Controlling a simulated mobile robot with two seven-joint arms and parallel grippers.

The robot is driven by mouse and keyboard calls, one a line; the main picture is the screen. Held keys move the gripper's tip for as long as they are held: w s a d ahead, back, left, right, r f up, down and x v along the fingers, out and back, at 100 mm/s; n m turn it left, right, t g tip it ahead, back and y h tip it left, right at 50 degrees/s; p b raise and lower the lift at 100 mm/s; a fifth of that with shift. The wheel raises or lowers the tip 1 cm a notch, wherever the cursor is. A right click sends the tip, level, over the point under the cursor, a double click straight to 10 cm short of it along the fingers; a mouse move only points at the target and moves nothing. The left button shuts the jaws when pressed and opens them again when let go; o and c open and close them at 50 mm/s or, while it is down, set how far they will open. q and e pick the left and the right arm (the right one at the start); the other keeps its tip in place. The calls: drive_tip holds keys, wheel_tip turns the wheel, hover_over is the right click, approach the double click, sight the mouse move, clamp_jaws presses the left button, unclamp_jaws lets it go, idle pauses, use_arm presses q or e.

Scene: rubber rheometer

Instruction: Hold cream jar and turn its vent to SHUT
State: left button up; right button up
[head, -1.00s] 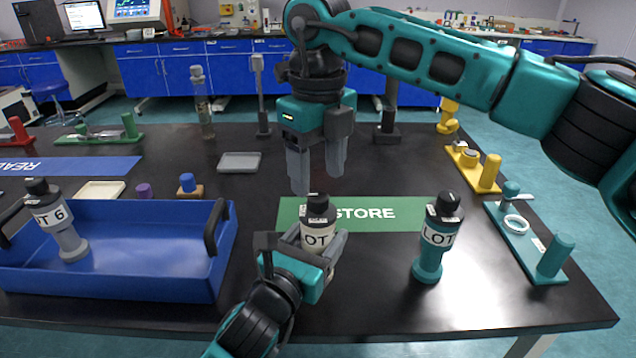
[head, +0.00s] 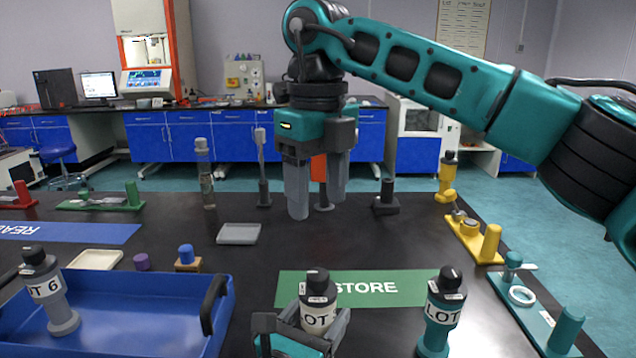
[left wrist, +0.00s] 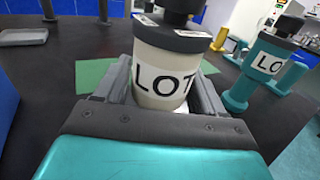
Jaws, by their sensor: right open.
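The cream jar (head: 318,312) has a black cap with a vent knob (head: 316,277) and a "LOT" label. It stands upright at the front edge of the green STORE mat (head: 400,289). My left gripper (head: 312,322) is shut around the jar's body; in the left wrist view the jar (left wrist: 163,75) sits between its two fingers. I cannot read the vent's setting. My right gripper (head: 318,195) is open and empty, above the table behind the jar, with its fingers pointing down.
A teal jar (head: 440,315) stands to the right. Yellow (head: 470,235) and teal (head: 525,295) fixtures line the right side. A grey dish (head: 238,233) lies behind the mat.

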use_arm(q)
drive_tip(key=o, duration=0.4)
